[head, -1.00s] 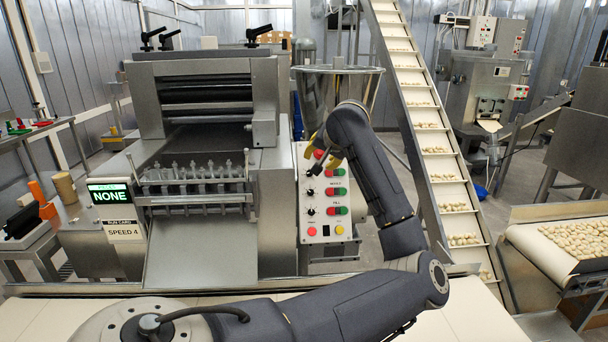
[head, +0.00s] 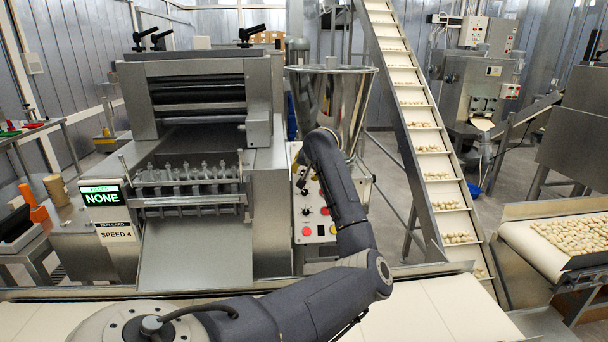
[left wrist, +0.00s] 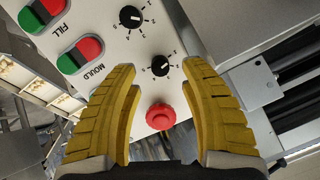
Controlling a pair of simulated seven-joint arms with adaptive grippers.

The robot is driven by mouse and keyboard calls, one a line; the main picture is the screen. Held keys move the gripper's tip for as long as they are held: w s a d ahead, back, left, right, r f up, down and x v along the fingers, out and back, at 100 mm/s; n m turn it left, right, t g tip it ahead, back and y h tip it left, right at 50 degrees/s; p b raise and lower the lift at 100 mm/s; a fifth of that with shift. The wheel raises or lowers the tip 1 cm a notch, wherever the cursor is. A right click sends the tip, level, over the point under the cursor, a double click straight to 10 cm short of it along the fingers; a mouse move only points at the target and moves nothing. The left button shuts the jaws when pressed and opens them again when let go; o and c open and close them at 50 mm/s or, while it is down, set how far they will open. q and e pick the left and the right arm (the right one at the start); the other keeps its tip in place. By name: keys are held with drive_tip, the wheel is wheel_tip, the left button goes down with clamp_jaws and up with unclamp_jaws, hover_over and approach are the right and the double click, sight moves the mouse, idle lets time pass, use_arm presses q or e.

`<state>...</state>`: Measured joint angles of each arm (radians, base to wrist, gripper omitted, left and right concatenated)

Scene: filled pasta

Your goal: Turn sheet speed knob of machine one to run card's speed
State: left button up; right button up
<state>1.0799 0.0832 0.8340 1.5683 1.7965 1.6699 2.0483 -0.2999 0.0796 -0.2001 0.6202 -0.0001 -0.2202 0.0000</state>
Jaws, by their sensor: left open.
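The control panel (head: 327,251) of the roller machine (head: 204,90) is partly covered by my left arm in the head view. In the left wrist view the panel shows two black knobs, one (left wrist: 160,66) between my fingertips and another (left wrist: 130,17) beyond them. Their name labels are not readable. My left gripper (left wrist: 160,72) is open, its yellow fingers on either side of the nearer knob; contact cannot be told. A red mushroom button (left wrist: 160,117) lies between the finger bases. The run card (head: 118,235) reads SPEED 4. The display (head: 103,197) above it reads NONE. My right gripper is not in view.
Red and green button pairs marked MOULD (left wrist: 81,56) and FILL (left wrist: 42,14) sit beside the knobs. A steel hopper (head: 330,100) and an inclined conveyor (head: 425,150) stand behind and right of the panel. A pale belt (head: 450,310) runs along the front.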

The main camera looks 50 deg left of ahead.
sight(304, 172)
use_arm(q)
drive_tip(key=shift+x, duration=1.85)
drive_tip(key=shift+c, duration=0.4)
clamp_jaws()
drive_tip(key=shift+f, duration=0.1)
